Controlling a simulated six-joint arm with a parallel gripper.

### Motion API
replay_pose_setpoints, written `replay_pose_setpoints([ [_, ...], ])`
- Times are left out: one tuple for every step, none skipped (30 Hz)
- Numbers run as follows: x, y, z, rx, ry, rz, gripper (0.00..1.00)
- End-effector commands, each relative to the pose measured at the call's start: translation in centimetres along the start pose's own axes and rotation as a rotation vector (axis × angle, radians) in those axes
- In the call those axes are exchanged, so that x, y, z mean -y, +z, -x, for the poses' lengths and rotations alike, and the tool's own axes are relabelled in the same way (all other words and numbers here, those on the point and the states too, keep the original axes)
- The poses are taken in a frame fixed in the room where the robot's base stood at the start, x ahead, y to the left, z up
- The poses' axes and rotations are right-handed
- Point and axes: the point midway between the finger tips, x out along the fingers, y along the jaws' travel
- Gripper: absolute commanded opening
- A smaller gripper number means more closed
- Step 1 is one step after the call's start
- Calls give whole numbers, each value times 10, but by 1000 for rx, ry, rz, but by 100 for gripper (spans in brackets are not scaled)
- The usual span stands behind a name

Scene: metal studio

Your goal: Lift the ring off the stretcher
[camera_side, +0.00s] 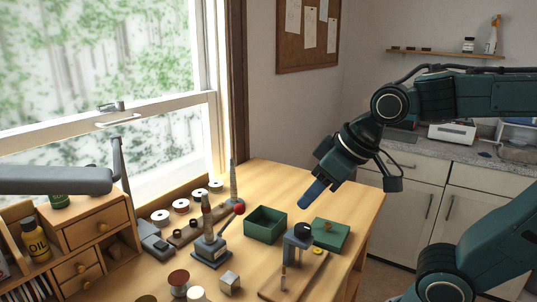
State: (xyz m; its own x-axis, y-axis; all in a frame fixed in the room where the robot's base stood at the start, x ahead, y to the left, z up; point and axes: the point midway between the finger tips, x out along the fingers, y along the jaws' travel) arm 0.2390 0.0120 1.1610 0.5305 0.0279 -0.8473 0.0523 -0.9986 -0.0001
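A device that looks like the stretcher (211,247) stands on the wooden bench, with a grey base, an upright tapered post and a lever ending in a red ball. A ring is too small to make out for sure on its post. My gripper (308,198) is above the bench, to the right of the stretcher and higher, tilted down to the left with blue fingertips. It is well apart from the stretcher and touches nothing that I can see. Whether its fingers are open or shut does not show.
An open green box (265,226) and its green lid (331,235) lie below my gripper. A grey bench tool (297,244) on a wooden board stands nearby. A tapered spike (233,182) rises behind. Several spools and a metal cube (229,283) surround the stretcher.

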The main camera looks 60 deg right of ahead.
Motion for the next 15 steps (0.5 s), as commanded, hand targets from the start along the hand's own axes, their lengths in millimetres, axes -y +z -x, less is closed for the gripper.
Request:
replay_pose_setpoints([
  [3,-12,-6,-8,-7,11,38],
  [5,-20,-10,-17,-11,17,38],
  [8,-31,-15,-29,-16,25,38],
  [10,-38,-18,-39,-20,31,38],
  [12,-46,-22,-48,-24,36,38],
  [16,-56,-27,-61,-29,44,38],
  [18,-63,-32,-69,-34,50,38],
  [21,-70,-36,-78,-38,55,38],
  [24,-80,-41,-90,-43,62,38],
  [27,-86,-45,-98,-46,67,38],
  [30,-92,-49,-106,-50,72,38],
  [33,-99,-54,-117,-55,77,38],
  [36,-104,-57,-123,-58,81,38],
  [38,-108,-60,-131,-61,84,38],
  [40,-114,-64,-138,-64,88,38],
])
